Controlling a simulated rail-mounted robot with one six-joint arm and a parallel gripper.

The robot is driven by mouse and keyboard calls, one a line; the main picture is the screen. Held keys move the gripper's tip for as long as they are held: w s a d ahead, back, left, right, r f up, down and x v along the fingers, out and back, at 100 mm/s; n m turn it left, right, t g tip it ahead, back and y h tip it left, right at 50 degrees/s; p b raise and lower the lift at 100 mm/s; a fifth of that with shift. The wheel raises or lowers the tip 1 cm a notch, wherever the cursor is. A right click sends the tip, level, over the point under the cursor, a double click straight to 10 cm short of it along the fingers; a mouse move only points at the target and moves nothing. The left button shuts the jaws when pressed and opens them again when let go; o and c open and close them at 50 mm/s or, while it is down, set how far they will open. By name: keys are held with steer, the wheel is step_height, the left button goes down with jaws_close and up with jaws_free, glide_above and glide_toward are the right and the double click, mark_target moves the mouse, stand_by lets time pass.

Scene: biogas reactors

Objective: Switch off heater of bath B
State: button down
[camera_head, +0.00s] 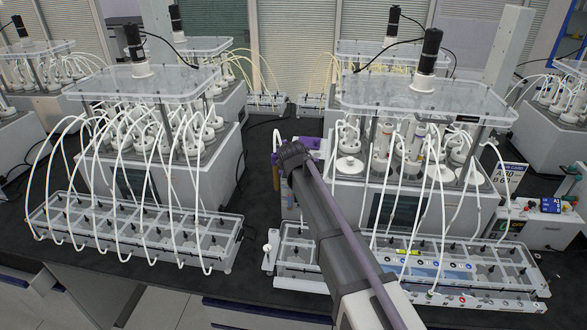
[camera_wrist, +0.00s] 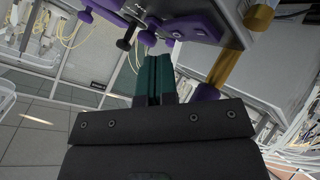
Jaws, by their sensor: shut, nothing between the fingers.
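Two water baths with clear lids and several white-capped bottles stand side by side in the head view, a left bath (camera_head: 165,165) and a right bath (camera_head: 400,190). I cannot read which one is bath B. My arm reaches up to the near-left corner of the right bath, where a purple fitting (camera_head: 313,145) shows. In the wrist view my gripper (camera_wrist: 155,58) has teal fingers, shut and empty. Their tips are close to a purple-edged unit (camera_wrist: 195,20) with small dark and purple knobs (camera_wrist: 148,38). Contact cannot be told. No heater switch is clearly identifiable.
Clear-topped tube racks lie before the left bath (camera_head: 135,230) and the right bath (camera_head: 450,265), joined by white hoses. A box with a blue display (camera_head: 551,205) and a card (camera_head: 510,178) stand at right.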

steer(key=shift+f, duration=0.1)
stand_by(0.5)
steer(key=shift+f+b, duration=0.35)
steer(key=shift+b, duration=0.05)
steer(key=shift+w+f+b, duration=0.1)
steer(key=shift+f+b, duration=0.2)
steer(key=shift+b, duration=0.05)
stand_by(0.3)
steer(key=shift+r, duration=0.15)
steer(key=shift+r+p, duration=0.6)
steer(key=shift+p, duration=0.15)
steer(key=r+p, duration=0.5)
steer(key=shift+s+r, duration=0.1)
steer(key=shift+s, duration=0.3)
